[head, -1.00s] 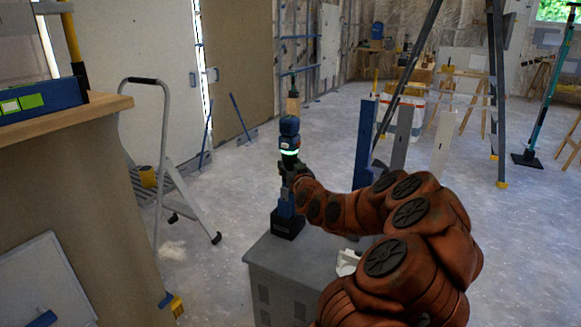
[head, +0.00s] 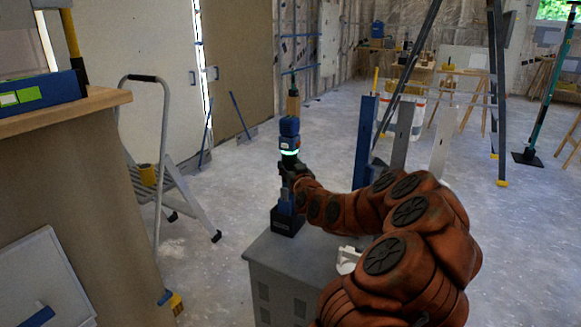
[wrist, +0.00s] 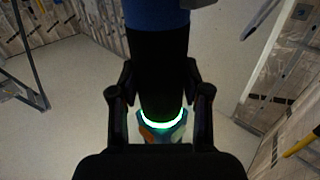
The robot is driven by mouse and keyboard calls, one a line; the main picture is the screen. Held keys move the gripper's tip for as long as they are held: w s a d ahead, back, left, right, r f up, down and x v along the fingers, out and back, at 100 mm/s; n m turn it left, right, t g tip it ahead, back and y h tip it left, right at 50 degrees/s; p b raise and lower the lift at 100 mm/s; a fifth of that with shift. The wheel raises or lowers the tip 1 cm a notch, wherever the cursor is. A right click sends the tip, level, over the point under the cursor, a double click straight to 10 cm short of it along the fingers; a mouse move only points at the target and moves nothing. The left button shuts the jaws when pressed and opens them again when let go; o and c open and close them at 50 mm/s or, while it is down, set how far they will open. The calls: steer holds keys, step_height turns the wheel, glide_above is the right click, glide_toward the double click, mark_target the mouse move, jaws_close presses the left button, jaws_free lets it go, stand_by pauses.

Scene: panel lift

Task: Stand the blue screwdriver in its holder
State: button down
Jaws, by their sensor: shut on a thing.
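The blue screwdriver (head: 289,127) stands upright, with a blue upper part, a dark band and a glowing green ring. In the wrist view its dark body (wrist: 158,75) rises between the fingers, with the ring below. My gripper (head: 289,172) is shut on it below the ring, reaching in from the right. The black holder (head: 287,227) sits directly underneath, on the grey cabinet (head: 305,262). A blue part (head: 285,206) shows just above the holder.
A white object (head: 348,260) lies on the cabinet beside my arm. A grey step ladder (head: 160,170) and a wooden bench (head: 70,113) stand left. A blue post (head: 365,140) and other posts stand behind my arm. Open floor lies behind the cabinet.

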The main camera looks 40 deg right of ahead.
steer(key=shift+f+b, duration=0.65)
steer(key=shift+b, duration=0.15)
stand_by(1.4)
steer(key=shift+c, duration=2.3)
jaws_free()
steer(key=o, duration=0.5)
steer(key=shift+c, duration=0.2)
steer(key=shift+b+v, duration=1.25)
steer(key=shift+v, duration=0.3)
steer(key=b+v, duration=0.7)
steer(key=v, duration=0.2)
